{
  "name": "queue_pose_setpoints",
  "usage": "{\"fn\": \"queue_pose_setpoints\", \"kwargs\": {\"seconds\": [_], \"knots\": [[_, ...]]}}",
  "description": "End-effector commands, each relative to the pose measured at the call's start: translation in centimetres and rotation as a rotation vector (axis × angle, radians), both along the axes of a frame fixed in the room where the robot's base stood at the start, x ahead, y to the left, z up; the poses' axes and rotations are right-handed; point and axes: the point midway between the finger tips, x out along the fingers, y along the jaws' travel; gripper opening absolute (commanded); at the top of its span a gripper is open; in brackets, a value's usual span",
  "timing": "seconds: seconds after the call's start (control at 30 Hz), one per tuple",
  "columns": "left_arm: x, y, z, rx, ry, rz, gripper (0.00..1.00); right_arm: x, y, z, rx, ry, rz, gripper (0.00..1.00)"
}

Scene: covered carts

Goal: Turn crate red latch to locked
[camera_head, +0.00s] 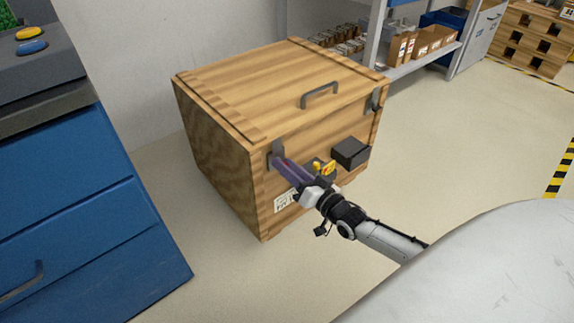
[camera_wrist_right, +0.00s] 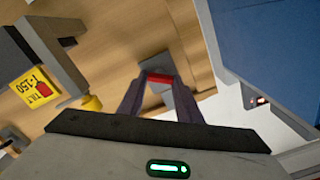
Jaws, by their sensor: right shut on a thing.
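The wooden crate (camera_head: 225,150) stands on the floor with its lid down. The red latch (camera_wrist_right: 159,80) shows in the right wrist view as a short red bar in front of a grey metal plate (camera_wrist_right: 182,100). My right gripper (camera_head: 281,163) is at the crate's front, near its left edge, with its fingers shut on the red latch. In the head view the fingers mostly hide the latch. In the right wrist view the two fingers (camera_wrist_right: 160,88) sit on either side of the red bar. My left gripper is not in view.
A dark box (camera_head: 351,152) and a yellow tag (camera_head: 325,168) are on the crate's front, close to my right gripper. A grey handle (camera_head: 320,95) is on the lid. A blue cabinet (camera_head: 80,220) stands at left. Shelves (camera_head: 420,62) stand behind.

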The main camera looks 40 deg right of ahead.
Motion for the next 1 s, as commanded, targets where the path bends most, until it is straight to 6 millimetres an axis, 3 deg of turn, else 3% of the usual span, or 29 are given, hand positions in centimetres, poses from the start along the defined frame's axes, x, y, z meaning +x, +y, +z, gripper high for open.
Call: {"fn": "queue_pose_setpoints", "kwargs": {"seconds": [0.47, 1.0], "knots": [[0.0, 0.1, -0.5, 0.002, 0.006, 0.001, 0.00, 0.0, -0.1, -0.3, 0.451, 0.036, 0.001, 0.09], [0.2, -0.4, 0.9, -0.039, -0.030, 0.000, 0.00, 0.0, -0.1, -0.4, 0.845, 0.068, 0.001, 0.09]]}}
